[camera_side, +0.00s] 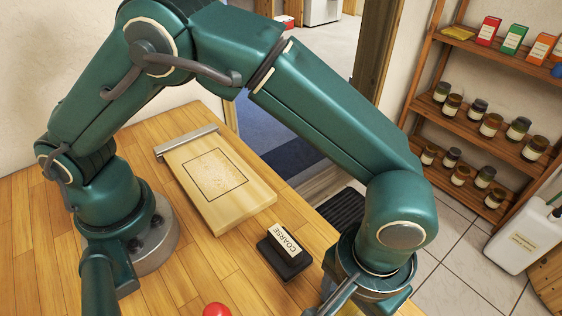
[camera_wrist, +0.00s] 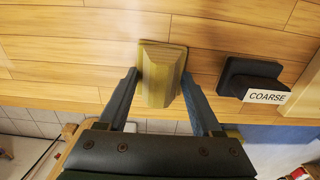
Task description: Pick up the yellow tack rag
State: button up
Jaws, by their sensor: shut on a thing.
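The yellow tack rag (camera_wrist: 162,80) shows in the wrist view as an olive-yellow, blocky form with a flat, wider part and a raised ridge. My gripper (camera_wrist: 159,76) has one finger on each side of it and is shut on it. It is over or on the wooden table near the edge; I cannot tell whether it is clear of the surface. In the side view my gripper is mostly cut off by the bottom edge. A bit of yellow (camera_side: 409,309) shows there beside my wrist.
A black block labelled COARSE (camera_side: 286,251) stands on the table (camera_side: 60,240), right of the rag in the wrist view (camera_wrist: 252,80). A pale wooden board (camera_side: 240,205) lies behind it. A red round thing (camera_side: 216,310) is at the front. Shelves with jars stand beyond the table.

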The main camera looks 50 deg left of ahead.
aim_at(349, 307)
jog(key=shift+r, duration=0.65)
notch_tip(349, 307, up, 3)
jog(key=shift+f, duration=0.1)
jog(key=w+a+r, duration=0.5)
jog(key=a+r, duration=0.2)
jog(key=a, duration=0.3)
jog(key=shift+w+a, duration=0.15)
jog(key=shift+a, duration=0.05)
